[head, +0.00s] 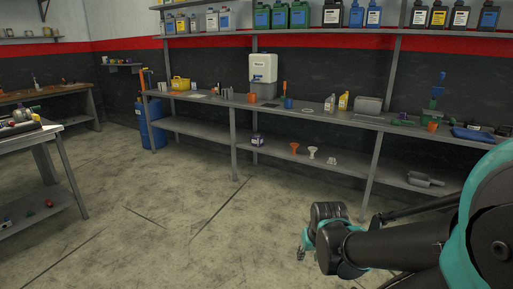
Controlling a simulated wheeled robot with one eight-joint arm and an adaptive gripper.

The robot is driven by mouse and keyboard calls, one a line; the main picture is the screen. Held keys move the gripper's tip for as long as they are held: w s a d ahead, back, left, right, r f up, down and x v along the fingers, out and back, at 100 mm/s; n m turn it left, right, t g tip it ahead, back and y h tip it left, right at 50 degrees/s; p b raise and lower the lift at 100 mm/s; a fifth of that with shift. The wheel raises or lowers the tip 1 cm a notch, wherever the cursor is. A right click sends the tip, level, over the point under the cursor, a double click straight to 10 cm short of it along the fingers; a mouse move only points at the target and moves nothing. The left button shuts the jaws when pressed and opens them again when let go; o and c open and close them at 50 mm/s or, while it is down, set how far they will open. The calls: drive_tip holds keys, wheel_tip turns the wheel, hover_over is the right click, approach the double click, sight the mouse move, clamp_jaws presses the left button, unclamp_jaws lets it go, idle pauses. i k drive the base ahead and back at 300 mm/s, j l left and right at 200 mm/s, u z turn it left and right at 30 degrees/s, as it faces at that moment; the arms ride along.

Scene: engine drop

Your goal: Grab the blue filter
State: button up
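A small blue cylinder (288,103), which may be the blue filter, stands on top of the long workbench, right of the white water dispenser. It is too small to tell for sure. A dark blue-purple can with a pale label (257,140) sits on the bench's lower shelf. My gripper (302,249) hangs low over the floor in front of the bench, well apart from both. Its fingers are small and partly hidden by my arm, so I cannot tell whether it is open or shut.
The workbench (205,136) runs along the back wall, with bottles, funnels and tools on it. A blue barrel (150,125) stands at its left end. Another table (25,138) with small parts is at the left. The floor (170,215) between them is clear.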

sight(287, 101)
drive_tip(key=i, duration=2.25)
drive_tip(key=i+z, duration=0.1)
drive_tip(key=i, duration=0.5)
drive_tip(key=i+j+z, duration=0.15)
drive_tip(key=i, duration=0.45)
drive_tip(key=i+j+z, duration=0.1)
drive_tip(key=i, duration=0.5)
